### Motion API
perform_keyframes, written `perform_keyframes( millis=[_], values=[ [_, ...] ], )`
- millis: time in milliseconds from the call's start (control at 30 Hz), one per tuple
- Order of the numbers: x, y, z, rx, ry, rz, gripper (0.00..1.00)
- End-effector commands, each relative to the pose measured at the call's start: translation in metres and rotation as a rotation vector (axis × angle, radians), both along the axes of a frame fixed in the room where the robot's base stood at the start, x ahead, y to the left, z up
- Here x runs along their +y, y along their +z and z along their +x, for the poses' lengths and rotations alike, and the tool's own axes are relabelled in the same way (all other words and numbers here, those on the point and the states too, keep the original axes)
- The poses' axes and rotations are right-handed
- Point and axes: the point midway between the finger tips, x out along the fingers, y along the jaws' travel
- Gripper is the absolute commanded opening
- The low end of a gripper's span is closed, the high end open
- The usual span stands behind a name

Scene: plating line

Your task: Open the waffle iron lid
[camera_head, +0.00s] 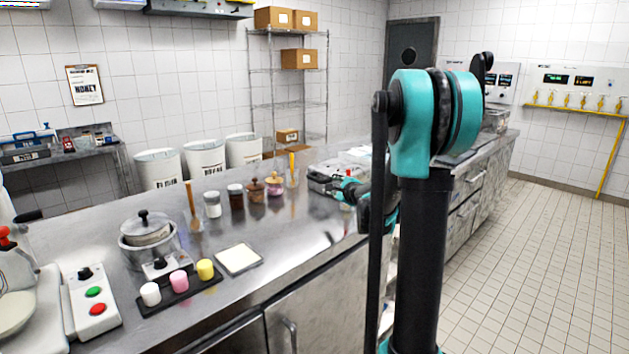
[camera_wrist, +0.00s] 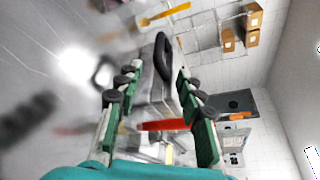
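The waffle iron (camera_head: 324,171) is a low grey metal appliance on the counter, just left of my arm in the head view. My gripper (camera_head: 340,184) is at its right front side and covers part of it. In the wrist view the iron's grey body (camera_wrist: 153,88) lies between and beyond the fingers. A dark loop-shaped handle (camera_wrist: 162,57) shows near the fingertips. My gripper (camera_wrist: 158,70) has its green-and-black fingers spread apart, with nothing clearly gripped. The lid appears down. I cannot tell whether a finger touches the handle.
Several jars (camera_head: 236,196) and a pot (camera_head: 148,238) stand on the steel counter (camera_head: 285,245) to the left. A black tray (camera_head: 184,288) with small coloured cups and a pale square pad (camera_head: 239,259) lie nearer. A red bar (camera_wrist: 163,125) shows between the fingers.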

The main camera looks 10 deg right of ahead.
Motion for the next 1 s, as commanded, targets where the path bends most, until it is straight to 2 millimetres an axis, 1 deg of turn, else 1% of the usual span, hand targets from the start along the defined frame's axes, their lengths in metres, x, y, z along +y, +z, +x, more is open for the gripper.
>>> perform_keyframes(
  millis=[100, 600, 800, 1000],
  values=[
    [0.007, -0.005, 0.022, 0.0, 0.002, -0.003, 0.38],
    [0.033, -0.026, 0.11, 0.0, 0.003, -0.004, 0.38],
    [0.04, -0.031, 0.133, 0.0, 0.002, -0.005, 0.38],
    [0.042, -0.033, 0.142, 0.0, 0.002, -0.005, 0.38]
  ],
)
